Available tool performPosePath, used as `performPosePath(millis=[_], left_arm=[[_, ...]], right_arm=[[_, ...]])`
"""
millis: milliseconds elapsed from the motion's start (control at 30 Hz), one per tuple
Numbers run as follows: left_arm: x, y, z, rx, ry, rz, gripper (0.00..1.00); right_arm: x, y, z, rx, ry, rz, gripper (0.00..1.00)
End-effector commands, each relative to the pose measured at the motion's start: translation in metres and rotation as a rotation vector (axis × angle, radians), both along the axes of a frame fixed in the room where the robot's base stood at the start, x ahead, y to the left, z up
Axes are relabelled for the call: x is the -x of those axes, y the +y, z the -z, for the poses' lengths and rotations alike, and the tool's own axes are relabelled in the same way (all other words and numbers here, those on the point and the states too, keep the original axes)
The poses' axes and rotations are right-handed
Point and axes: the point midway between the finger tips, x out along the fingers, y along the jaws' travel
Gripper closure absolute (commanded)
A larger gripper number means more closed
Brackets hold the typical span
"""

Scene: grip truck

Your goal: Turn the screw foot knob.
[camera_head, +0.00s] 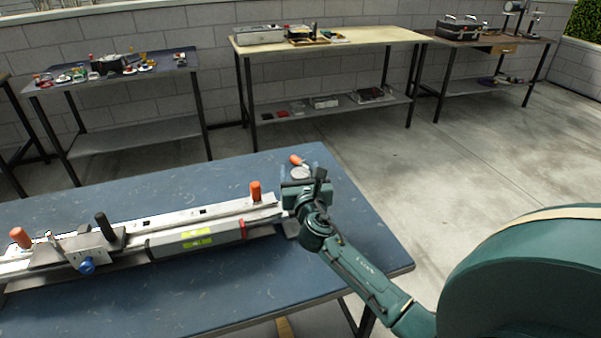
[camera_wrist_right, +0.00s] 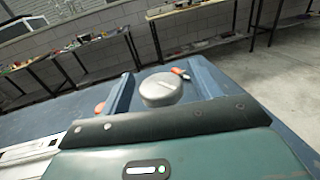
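A grey round knob (camera_wrist_right: 162,90), which looks like the screw foot knob, sits at the right end of the long metal rail assembly (camera_head: 150,228). It also shows in the head view (camera_head: 300,173), partly hidden by my right gripper. My right gripper (camera_head: 299,170) is at the knob, with its fingers open. In the right wrist view the gripper (camera_wrist_right: 163,88) has one finger to each side of the knob, with visible gaps, so it does not look clamped. Where the knob meets its foot is hidden. My left gripper is not in view.
The rail lies on a blue table (camera_head: 230,290) and carries orange handles (camera_head: 255,191), a black handle (camera_head: 103,224), a blue knob (camera_head: 87,266) and a grey level-like bar (camera_head: 195,240). Another orange handle (camera_head: 296,159) is just behind the grey knob. Workbenches (camera_head: 330,40) stand along the wall.

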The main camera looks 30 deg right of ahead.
Motion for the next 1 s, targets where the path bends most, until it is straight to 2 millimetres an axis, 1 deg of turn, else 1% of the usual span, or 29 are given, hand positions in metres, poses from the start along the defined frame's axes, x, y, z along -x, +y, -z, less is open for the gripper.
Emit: performPosePath(millis=[233,367,467,700,800,900,1000], left_arm=[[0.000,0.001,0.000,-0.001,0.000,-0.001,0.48],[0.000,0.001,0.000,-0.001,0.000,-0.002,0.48],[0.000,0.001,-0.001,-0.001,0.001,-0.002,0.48],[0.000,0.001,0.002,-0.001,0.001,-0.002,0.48],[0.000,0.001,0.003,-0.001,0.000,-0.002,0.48],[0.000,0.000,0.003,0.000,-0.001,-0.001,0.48],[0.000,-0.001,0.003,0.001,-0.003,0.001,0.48]], right_arm=[[0.001,0.001,0.000,0.000,-0.001,-0.001,0.37],[0.012,0.005,0.000,0.001,0.000,-0.001,0.37],[0.029,0.013,0.001,0.000,0.002,-0.003,0.37],[0.079,0.034,0.001,-0.002,0.002,-0.002,0.37],[0.096,0.042,0.001,-0.002,0.001,-0.002,0.37],[0.109,0.048,0.001,-0.001,0.002,-0.001,0.37],[0.117,0.051,0.001,-0.001,0.001,0.000,0.37]])
